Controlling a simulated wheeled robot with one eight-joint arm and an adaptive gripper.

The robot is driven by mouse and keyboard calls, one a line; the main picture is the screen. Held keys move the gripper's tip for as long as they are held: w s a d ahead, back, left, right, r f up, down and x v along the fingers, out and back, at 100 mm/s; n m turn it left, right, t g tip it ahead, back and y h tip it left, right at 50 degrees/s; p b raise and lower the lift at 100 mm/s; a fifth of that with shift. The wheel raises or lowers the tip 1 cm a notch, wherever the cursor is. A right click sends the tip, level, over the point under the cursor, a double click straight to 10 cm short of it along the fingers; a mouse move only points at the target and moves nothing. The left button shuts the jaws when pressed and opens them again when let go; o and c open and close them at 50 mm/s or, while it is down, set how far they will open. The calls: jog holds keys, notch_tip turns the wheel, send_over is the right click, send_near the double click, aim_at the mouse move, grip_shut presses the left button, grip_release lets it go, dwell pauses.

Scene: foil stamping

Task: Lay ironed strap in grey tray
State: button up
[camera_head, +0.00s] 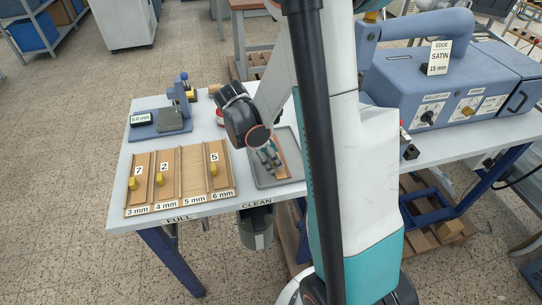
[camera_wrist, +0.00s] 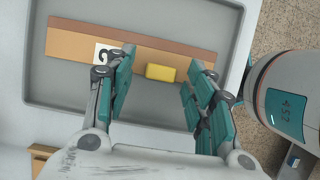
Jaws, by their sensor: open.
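A tan strap-like strip (camera_wrist: 75,45) with a darker brown upper edge lies flat in the grey tray (camera_wrist: 60,85), along the tray's upper side in the wrist view. It carries a yellow block (camera_wrist: 160,73) and a white number tag (camera_wrist: 102,55), partly hidden by a finger. My gripper (camera_wrist: 160,68) is open above it, fingers apart on either side of the yellow block. In the head view my gripper (camera_head: 269,156) is over the grey tray (camera_head: 262,181), with part of the strip (camera_head: 282,165) showing beside it.
A wooden rack (camera_head: 194,181) with several millimetre-marked slots stands left of the tray; slots tagged 7, 2 and 5 hold yellow blocks. A small blue gauge (camera_head: 174,117) stands behind it. A large blue machine (camera_head: 450,85) labelled EDGE SATIN 15 mm is at the right.

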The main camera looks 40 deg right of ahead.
jog(key=v, duration=1.2)
